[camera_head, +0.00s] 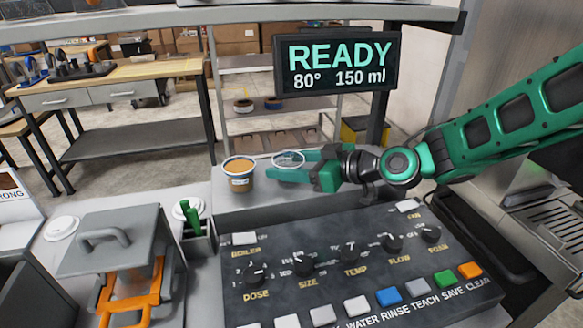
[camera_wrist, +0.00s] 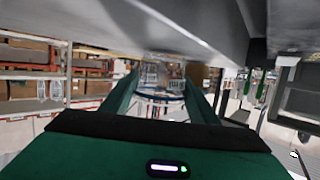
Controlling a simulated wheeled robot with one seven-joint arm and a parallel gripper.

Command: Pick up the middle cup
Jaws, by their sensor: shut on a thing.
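A clear, see-through cup (camera_head: 288,157) with a pale rim stands out behind my gripper's green finger in the head view. My gripper (camera_head: 284,172) reaches in from the right, shut on this cup. In the wrist view the clear cup (camera_wrist: 158,92) sits between the two green fingers. The finger hides its lower part in the head view, so I cannot tell whether it touches the shelf. A second cup (camera_head: 238,178), filled with something orange-brown and bearing a label, stands upright just left of my fingertips. Any cup further right is hidden by my gripper and arm.
A control panel (camera_head: 330,270) with knobs and coloured buttons lies in front of the grey ledge (camera_head: 270,200). A display (camera_head: 337,64) reading READY hangs above. A grey lidded box with an orange frame (camera_head: 130,295) stands at lower left.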

